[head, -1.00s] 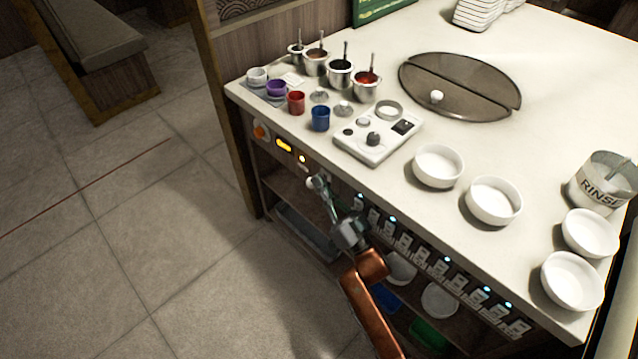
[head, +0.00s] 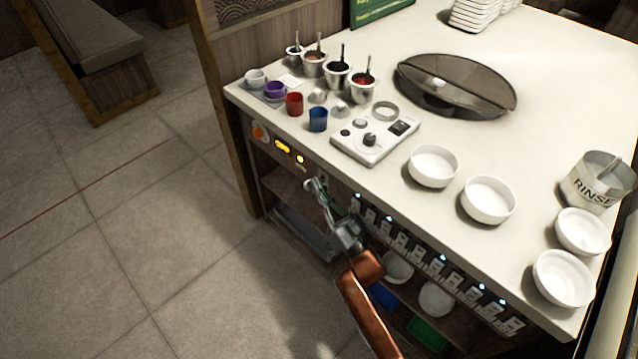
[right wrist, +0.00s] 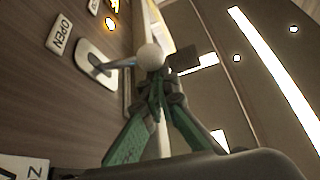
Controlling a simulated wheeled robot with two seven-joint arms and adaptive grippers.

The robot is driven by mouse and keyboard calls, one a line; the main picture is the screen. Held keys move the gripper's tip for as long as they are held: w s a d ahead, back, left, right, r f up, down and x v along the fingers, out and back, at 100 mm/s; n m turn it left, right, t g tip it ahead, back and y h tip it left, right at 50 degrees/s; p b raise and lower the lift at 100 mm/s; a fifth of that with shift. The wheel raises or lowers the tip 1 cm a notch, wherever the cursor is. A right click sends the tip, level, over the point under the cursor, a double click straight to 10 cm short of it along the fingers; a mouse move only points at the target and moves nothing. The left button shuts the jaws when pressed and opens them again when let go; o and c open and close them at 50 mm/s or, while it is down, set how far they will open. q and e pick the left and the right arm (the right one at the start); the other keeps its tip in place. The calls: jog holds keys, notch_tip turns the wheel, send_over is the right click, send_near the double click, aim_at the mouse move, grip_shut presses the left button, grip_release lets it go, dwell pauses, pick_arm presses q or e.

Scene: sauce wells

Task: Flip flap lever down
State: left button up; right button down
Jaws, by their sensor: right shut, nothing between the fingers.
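The flap lever (right wrist: 118,63) shows in the right wrist view as a metal stem with a white ball knob (right wrist: 151,56). It stands out from a pale slotted plate (right wrist: 92,62) beside an OPEN label (right wrist: 59,34). My right gripper (head: 316,184) is at the counter's front panel, and its shut fingers (right wrist: 160,78) are right by the knob with nothing between them. Whether they touch it I cannot tell. The round dark flap (head: 470,101) on the counter top looks tilted, with its two halves no longer level. My left gripper is out of view.
A white control box (head: 372,138), colored cups, sauce pots and white bowls (head: 433,165) stand on the counter top. A row of labelled switches with blue lights (head: 425,262) runs along the front panel.

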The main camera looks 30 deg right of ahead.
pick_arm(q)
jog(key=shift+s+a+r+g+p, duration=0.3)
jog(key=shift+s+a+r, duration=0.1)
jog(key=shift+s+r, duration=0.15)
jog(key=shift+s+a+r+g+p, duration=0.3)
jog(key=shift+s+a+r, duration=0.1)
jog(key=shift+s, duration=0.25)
pick_arm(e)
jog(key=f+n+y, duration=0.2)
jog(key=f+n, duration=0.1)
jog(key=f+n+g+y, duration=0.1)
jog(key=f+n, duration=0.1)
jog(key=shift+s+a+y, duration=0.1)
jog(key=shift+a+y, duration=0.15)
jog(key=shift+y, duration=0.05)
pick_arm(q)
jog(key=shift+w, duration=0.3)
pick_arm(e)
jog(key=shift+f, duration=0.15)
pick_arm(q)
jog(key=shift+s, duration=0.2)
pick_arm(e)
jog(key=v, duration=1.1)
jog(key=shift+s+d, duration=0.15)
jog(key=shift+s, duration=0.3)
